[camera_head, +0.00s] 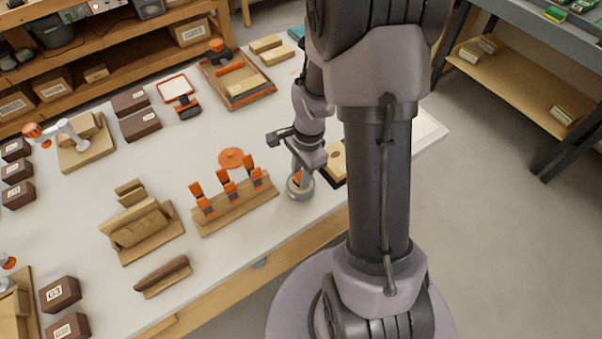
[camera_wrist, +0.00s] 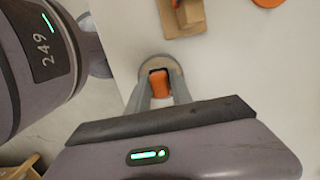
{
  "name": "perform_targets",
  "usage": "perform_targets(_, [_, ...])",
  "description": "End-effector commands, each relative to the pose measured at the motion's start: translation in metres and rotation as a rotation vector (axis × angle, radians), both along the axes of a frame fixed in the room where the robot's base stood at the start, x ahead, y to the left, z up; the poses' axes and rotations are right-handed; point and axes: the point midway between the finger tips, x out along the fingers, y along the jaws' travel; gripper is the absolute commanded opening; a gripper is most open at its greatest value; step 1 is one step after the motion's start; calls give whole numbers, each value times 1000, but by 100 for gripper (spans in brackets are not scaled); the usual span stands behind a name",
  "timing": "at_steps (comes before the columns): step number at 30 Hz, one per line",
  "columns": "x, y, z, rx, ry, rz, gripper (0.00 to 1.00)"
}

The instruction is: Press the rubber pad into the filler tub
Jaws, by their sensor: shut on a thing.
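My gripper (camera_wrist: 159,92) points down at the front edge of the bench, with its fingers shut on an orange piece, which I take to be the rubber pad (camera_wrist: 159,84). The round filler tub (camera_wrist: 147,68), with a pale grey rim, is directly under the fingertips in the wrist view. In the head view, the tub (camera_head: 300,195) stands just right of the wooden rack, with my gripper (camera_head: 299,178) over it. The pad's lower end is hidden, and I cannot tell whether it touches the filler.
Close left of the tub is a wooden rack (camera_head: 240,208) with several orange-and-black clips. An orange disc (camera_head: 231,158) lies behind it. A dark-framed board (camera_head: 337,165) lies right of the tub, partly behind my arm. Open bench top (camera_head: 225,125) lies farther back.

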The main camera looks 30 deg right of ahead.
Motion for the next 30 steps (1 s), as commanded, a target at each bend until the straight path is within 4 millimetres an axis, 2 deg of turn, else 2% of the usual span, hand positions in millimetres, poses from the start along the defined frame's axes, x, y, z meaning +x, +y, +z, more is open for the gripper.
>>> perform_targets(18, [0, 0, 68, 0, 0, -1, 0])
perform_targets(30, [0, 0, 69, 0, 0, 0, 0])
